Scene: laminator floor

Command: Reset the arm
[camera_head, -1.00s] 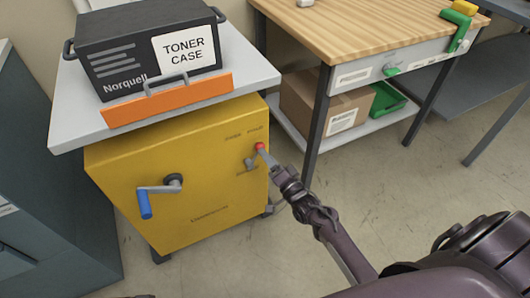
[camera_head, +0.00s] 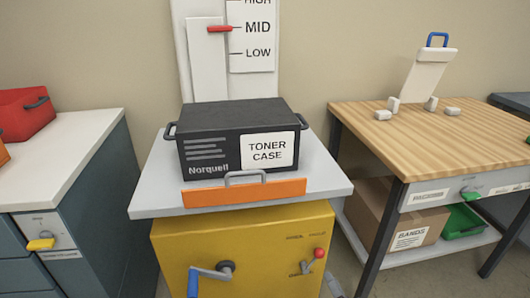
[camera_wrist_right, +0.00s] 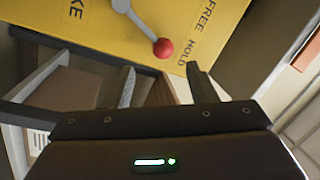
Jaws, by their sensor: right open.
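The yellow cabinet (camera_head: 260,250) carries a small grey lever with a red knob (camera_head: 319,253) at its upper right. The lever tilts up and to the right. In the right wrist view the red knob (camera_wrist_right: 163,48) shows just beyond the fingertips, beside the words FREE and HOLD. My right gripper (camera_wrist_right: 161,84) is open and empty, apart from the knob in that picture. In the head view only a small grey part of the right gripper (camera_head: 334,285) shows at the bottom edge, below the knob. My left gripper is not in view.
A blue-handled crank (camera_head: 207,273) sticks out of the cabinet front. A wooden table (camera_head: 435,140) stands right, a white-topped grey cabinet (camera_head: 70,150) left. Floor shows between cabinet and table.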

